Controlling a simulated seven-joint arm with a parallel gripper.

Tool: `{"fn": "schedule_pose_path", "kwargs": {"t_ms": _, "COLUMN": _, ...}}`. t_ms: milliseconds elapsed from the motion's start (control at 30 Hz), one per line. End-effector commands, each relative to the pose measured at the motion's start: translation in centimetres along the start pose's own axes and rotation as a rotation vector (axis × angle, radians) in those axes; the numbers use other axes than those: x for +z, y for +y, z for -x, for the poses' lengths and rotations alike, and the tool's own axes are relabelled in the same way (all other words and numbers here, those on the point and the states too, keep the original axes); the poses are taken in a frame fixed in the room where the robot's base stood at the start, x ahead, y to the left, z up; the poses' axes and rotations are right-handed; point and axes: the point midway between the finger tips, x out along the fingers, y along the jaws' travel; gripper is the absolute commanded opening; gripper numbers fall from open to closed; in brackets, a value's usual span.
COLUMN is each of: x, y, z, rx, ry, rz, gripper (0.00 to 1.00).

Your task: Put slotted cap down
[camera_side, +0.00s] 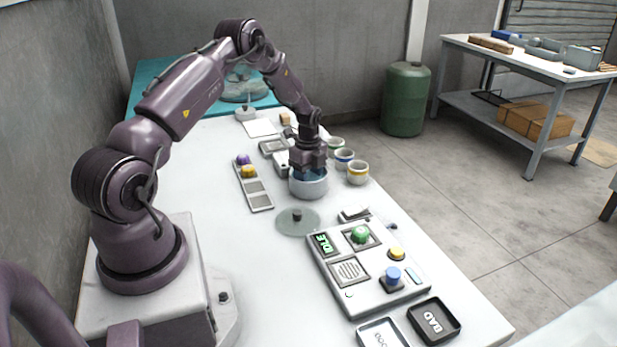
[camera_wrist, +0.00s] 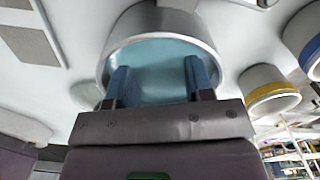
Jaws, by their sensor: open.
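My gripper (camera_side: 309,172) points down into a grey round pot (camera_side: 309,189) with a blue inside. In the wrist view, my gripper's two blue fingers (camera_wrist: 158,75) stand apart, with nothing visible between them. They show against the pot's blue inside (camera_wrist: 150,54); the pot's rim (camera_wrist: 188,22) runs around them. I cannot make out a slotted cap for certain. A purple piece (camera_side: 243,160) and a yellow piece (camera_side: 249,171) sit in the far compartments of a narrow tray (camera_side: 262,205); whether either is slotted is too small to tell.
A translucent round disc with a dark knob (camera_side: 291,226) lies before the pot. Cups with green, blue and yellow bands (camera_side: 358,176) stand close right. A control panel (camera_side: 368,270) with buttons and a BAD tray (camera_side: 434,321) are nearer. The two nearer compartments of the narrow tray look empty.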

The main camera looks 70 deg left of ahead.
Motion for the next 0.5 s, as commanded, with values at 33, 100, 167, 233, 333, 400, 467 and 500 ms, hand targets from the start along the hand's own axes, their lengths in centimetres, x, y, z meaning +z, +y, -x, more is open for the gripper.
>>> {"fn": "schedule_pose_path", "kwargs": {"t_ms": 33, "x": 0.0, "y": -0.1, "z": 0.8, "rx": -0.003, "ry": -0.001, "rz": 0.000, "gripper": 0.48}}
{"fn": "schedule_pose_path", "kwargs": {"t_ms": 100, "x": 0.0, "y": -0.1, "z": 2.0, "rx": -0.005, "ry": -0.001, "rz": 0.000, "gripper": 0.48}}
{"fn": "schedule_pose_path", "kwargs": {"t_ms": 167, "x": 0.0, "y": -0.1, "z": 3.3, "rx": -0.005, "ry": -0.002, "rz": 0.000, "gripper": 0.48}}
{"fn": "schedule_pose_path", "kwargs": {"t_ms": 233, "x": 0.0, "y": -0.1, "z": 4.9, "rx": -0.006, "ry": -0.002, "rz": 0.000, "gripper": 0.48}}
{"fn": "schedule_pose_path", "kwargs": {"t_ms": 333, "x": 0.0, "y": -0.1, "z": 7.1, "rx": -0.005, "ry": -0.002, "rz": 0.000, "gripper": 0.48}}
{"fn": "schedule_pose_path", "kwargs": {"t_ms": 400, "x": 0.0, "y": -0.1, "z": 8.4, "rx": -0.005, "ry": -0.001, "rz": 0.000, "gripper": 0.48}}
{"fn": "schedule_pose_path", "kwargs": {"t_ms": 467, "x": 0.0, "y": -0.1, "z": 9.4, "rx": -0.004, "ry": -0.001, "rz": 0.000, "gripper": 0.48}}
{"fn": "schedule_pose_path", "kwargs": {"t_ms": 500, "x": 0.0, "y": -0.1, "z": 10.0, "rx": -0.004, "ry": -0.001, "rz": 0.001, "gripper": 0.48}}
